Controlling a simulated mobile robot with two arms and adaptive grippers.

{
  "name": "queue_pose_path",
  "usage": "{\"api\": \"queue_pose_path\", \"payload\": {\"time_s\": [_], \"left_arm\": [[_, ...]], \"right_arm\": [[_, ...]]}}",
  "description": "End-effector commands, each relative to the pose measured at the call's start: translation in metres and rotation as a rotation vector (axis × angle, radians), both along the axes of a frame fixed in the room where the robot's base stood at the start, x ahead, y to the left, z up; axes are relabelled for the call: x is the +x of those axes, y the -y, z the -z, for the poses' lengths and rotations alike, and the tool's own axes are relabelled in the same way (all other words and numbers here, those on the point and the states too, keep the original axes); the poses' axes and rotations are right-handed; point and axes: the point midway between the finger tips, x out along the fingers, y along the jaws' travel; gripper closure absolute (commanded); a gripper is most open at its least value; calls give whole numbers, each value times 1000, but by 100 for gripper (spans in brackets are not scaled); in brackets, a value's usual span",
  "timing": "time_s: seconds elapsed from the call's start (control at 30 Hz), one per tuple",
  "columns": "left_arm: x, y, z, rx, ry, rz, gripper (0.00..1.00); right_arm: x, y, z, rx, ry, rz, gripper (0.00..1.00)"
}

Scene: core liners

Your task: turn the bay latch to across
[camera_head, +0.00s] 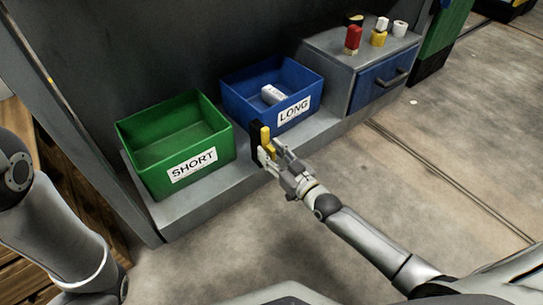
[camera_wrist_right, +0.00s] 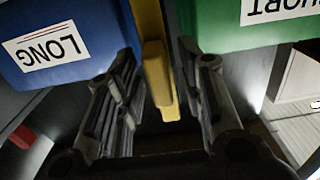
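The bay latch (camera_head: 265,136) is yellow, on a dark plate at the front of the grey ledge, between the green and blue bins. Its yellow bar looks roughly upright in the head view. The latch also shows in the right wrist view (camera_wrist_right: 158,76), between my fingers. My right gripper (camera_head: 271,155) is at the latch, its fingers partly covering it. In the wrist view my right gripper (camera_wrist_right: 160,62) is open, one finger on each side of the yellow bar with visible gaps. My left arm is at the left, but its gripper is out of view.
The green SHORT bin (camera_head: 151,153) looks empty. The blue LONG bin (camera_head: 240,103) holds a white labelled piece (camera_head: 272,94). A grey cabinet (camera_head: 338,53) with a blue drawer (camera_head: 372,88) carries several small items. The floor at the right is clear.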

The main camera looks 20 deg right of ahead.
Motion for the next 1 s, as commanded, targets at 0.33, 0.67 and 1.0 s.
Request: {"api": "queue_pose_path", "payload": {"time_s": [0.33, 0.67, 1.0], "left_arm": [[0, 0, 0, 0, 1, 0, 39], [0, 0, 0, 0, 0, 0, 39], [0, 0, -4, 1, -1, -1, 39]], "right_arm": [[1, 0, 0, 0, -1, 0, 72], [1, 0, 0, 0, -1, 0, 100], [1, -7, -2, 29, -11, 0, 100]]}}
